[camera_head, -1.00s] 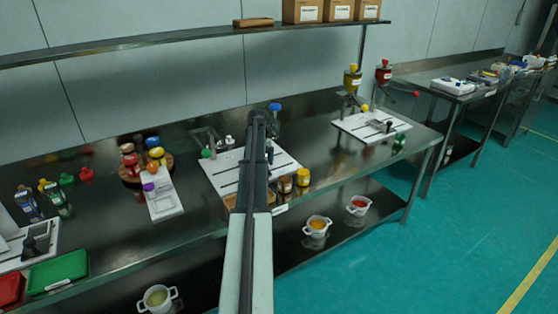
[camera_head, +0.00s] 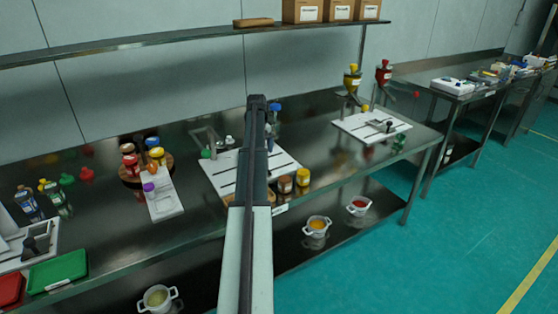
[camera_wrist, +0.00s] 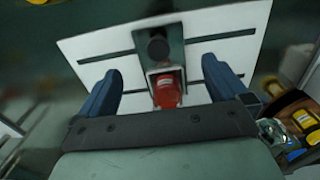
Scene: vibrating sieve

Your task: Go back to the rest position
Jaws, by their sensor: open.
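My gripper (camera_wrist: 160,95) shows in the wrist view with its two blue fingers spread apart and nothing between them touching. Past the fingers, a red-topped container (camera_wrist: 167,90) sits in a metal holder with a dark round knob (camera_wrist: 158,48) on a white slotted board (camera_wrist: 105,45). In the head view my arm reaches up over the bench and covers the middle of the same kind of white board (camera_head: 222,180). My gripper itself is hidden behind the arm there.
The steel bench (camera_head: 110,230) also holds a white rack (camera_head: 163,204), a round wooden stand (camera_head: 130,178), a green tray (camera_head: 58,271) and a second white board (camera_head: 350,124). A shelf (camera_head: 130,45) runs above. Pots (camera_head: 318,226) stand on the lower level.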

